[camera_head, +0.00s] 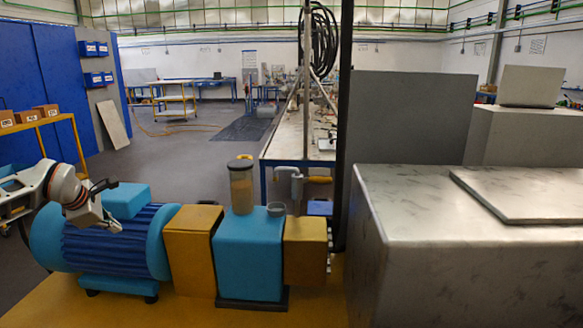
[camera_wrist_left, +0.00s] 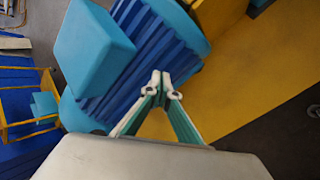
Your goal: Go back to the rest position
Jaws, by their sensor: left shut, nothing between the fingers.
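My left gripper (camera_head: 117,228) comes in from the left in the head view, in front of the ribbed blue motor (camera_head: 115,240). Its fingers point down and to the right over the motor's ribs. In the left wrist view the left gripper (camera_wrist_left: 161,76) shows its two fingertips together with nothing between them. The motor's ribs (camera_wrist_left: 150,50) and its light blue box (camera_wrist_left: 92,45) lie beyond the fingertips; I cannot tell the exact gap. My right gripper is in neither view.
A yellow coupling block (camera_head: 193,250) and a light blue pump block (camera_head: 250,255) with a clear cylinder (camera_head: 241,187) stand right of the motor. A large grey metal box (camera_head: 465,265) fills the right. A yellow-framed rack with boxes (camera_head: 45,124) stands left. Open floor (camera_head: 170,160) lies behind.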

